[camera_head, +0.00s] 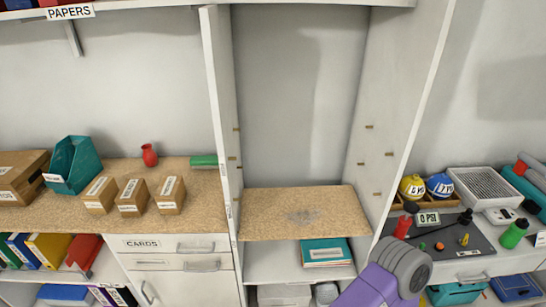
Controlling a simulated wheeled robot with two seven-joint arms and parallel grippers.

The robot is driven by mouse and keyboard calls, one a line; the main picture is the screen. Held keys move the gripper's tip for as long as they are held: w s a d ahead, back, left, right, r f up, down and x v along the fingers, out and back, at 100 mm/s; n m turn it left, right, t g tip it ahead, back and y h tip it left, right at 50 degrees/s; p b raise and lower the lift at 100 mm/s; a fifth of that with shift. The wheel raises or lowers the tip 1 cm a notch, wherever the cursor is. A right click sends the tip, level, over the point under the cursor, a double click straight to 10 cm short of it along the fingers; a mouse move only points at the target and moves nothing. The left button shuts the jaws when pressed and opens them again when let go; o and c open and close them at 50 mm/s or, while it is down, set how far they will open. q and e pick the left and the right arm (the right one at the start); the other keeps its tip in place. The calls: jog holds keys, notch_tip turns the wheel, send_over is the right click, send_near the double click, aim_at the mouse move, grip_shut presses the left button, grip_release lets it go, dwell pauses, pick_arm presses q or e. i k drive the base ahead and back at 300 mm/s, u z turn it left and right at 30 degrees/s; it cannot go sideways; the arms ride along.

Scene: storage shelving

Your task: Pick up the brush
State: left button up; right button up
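A green, flat, long object (204,161) lies at the back right of the left wooden counter, against the white upright panel. It may be the brush, but it is too small to tell for sure, and no bristles are clearly visible. One of my arms, purple and grey, comes in at the bottom right, in front of the shelving. Its gripper is not visible. My other arm and gripper are out of view.
A white upright panel (222,110) separates the left counter from a middle wooden shelf (262,205) with a dark smudge (302,216). Three small boxes (131,197) and a red vase (149,155) stand on the left counter. A cluttered bench lies at right.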

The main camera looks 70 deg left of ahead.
aim_at(197, 162)
jog(key=z, duration=0.2)
jog(key=k, duration=1.55)
jog(key=u, duration=0.65)
